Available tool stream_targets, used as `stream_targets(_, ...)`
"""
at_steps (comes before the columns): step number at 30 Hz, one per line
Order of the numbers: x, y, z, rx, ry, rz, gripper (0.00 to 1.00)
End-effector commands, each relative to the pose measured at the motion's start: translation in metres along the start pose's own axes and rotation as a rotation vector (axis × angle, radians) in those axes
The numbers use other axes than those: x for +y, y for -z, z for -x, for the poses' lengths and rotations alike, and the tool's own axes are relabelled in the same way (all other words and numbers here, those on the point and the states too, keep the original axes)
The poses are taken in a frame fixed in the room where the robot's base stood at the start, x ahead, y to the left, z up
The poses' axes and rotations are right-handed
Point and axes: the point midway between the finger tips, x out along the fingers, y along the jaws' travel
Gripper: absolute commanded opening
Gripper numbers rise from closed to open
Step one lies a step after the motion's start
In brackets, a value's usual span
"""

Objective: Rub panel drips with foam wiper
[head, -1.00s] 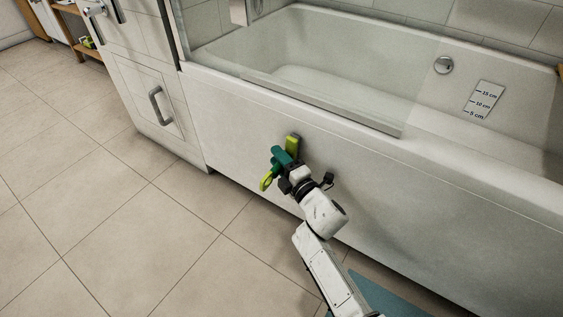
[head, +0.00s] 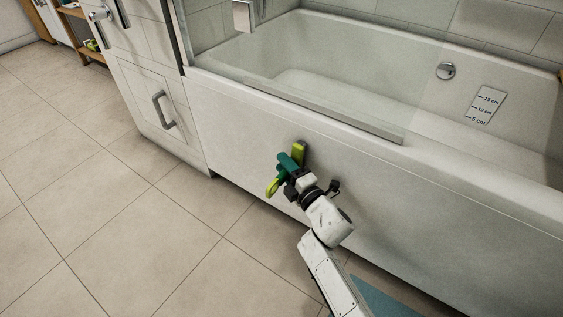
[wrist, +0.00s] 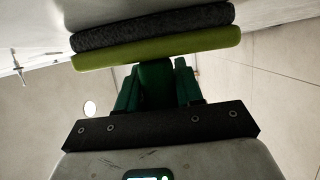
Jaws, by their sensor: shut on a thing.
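The foam wiper has a lime backing (wrist: 160,49) and a dark grey foam pad (wrist: 155,27) in the wrist view. I cannot make out any drips on the panel.
The bathtub rim (head: 480,175) runs above the panel. A white cabinet (head: 140,75) with a grey handle (head: 162,109) stands left of it. A blue mat (head: 385,298) lies at lower right. The tiled floor (head: 110,225) at left is clear.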

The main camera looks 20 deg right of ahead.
Motion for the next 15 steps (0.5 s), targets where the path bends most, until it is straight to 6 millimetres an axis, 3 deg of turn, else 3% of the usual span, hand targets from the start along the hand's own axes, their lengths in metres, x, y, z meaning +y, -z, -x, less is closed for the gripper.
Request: stream_targets(15, 0.004, -0.010, 0.019, -0.001, 0.001, 0.001, 0.00)
